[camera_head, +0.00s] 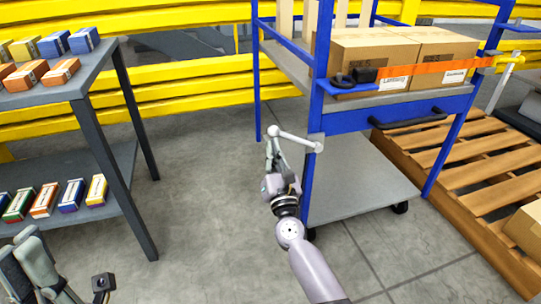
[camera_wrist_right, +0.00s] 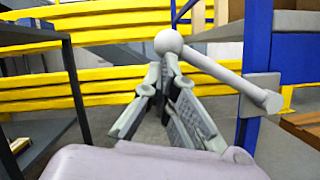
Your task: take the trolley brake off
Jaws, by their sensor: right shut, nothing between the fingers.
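The blue-framed trolley (camera_head: 310,170) stands right of centre in the head view. A pale grey brake lever (camera_head: 297,139) with a round ball at its end is mounted on its near left post. In the right wrist view the lever (camera_wrist_right: 215,70) slants from the ball at upper left down to its pivot by the blue post. My right gripper (camera_head: 272,143) is shut and empty at the ball end; in the wrist view its fingertips (camera_wrist_right: 164,66) appear just below the ball. I cannot tell whether they touch it. My left gripper (camera_head: 32,262) is partly in view at lower left.
Cardboard boxes (camera_head: 375,60) sit on the trolley's upper deck behind an orange strap (camera_head: 435,68). A grey shelf (camera_head: 120,195) with small coloured boxes stands left. A wooden pallet (camera_head: 450,165) lies right. Yellow rails (camera_head: 190,80) run behind. Floor between shelf and trolley is clear.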

